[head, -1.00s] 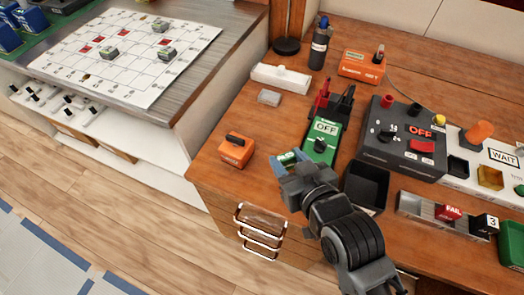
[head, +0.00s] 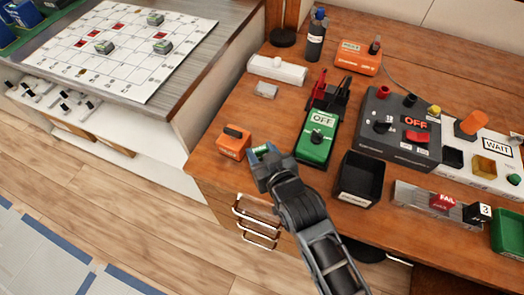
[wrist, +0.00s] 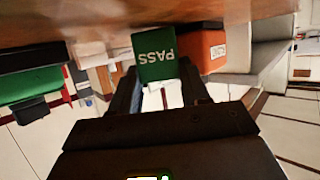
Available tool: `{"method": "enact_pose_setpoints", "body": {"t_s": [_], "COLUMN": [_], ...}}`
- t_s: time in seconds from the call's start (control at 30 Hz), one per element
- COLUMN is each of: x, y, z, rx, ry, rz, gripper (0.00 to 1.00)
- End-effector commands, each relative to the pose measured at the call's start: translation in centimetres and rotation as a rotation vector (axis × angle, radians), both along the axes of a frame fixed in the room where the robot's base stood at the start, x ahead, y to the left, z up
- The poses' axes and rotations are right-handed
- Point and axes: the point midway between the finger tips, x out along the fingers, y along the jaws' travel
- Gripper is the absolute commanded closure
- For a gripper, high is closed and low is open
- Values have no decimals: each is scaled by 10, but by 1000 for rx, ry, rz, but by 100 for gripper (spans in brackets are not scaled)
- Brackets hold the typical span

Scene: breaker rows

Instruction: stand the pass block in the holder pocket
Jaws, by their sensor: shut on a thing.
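The pass block (wrist: 157,57) is green with white PASS lettering, which reads upside down in the wrist view. My gripper (wrist: 157,92) is shut on it. In the head view my gripper (head: 266,160) is near the front edge of the wooden bench, just right of the small orange box. Only a sliver of the green block (head: 261,149) shows there. The metal holder (head: 409,194) is at the right of the bench. It carries the red FAIL block (head: 443,201) and a black block marked 3 (head: 477,212) at its right end.
The orange box (head: 234,141) is close to my gripper. A green OFF meter (head: 316,135) and an open black bin (head: 360,180) stand between my gripper and the holder. A dark grey OFF unit (head: 400,130) is behind the holder. A green bin (head: 508,233) is at the far right.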

Motion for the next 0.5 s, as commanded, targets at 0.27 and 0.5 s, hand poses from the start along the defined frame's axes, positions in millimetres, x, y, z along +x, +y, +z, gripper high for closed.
{"method": "enact_pose_setpoints", "body": {"t_s": [0.27,0.5], "x": [0,0], "y": [0,0], "z": [-3,-3], "rx": [0,0], "ry": [0,1], "rz": [0,0], "gripper": [51,43]}}
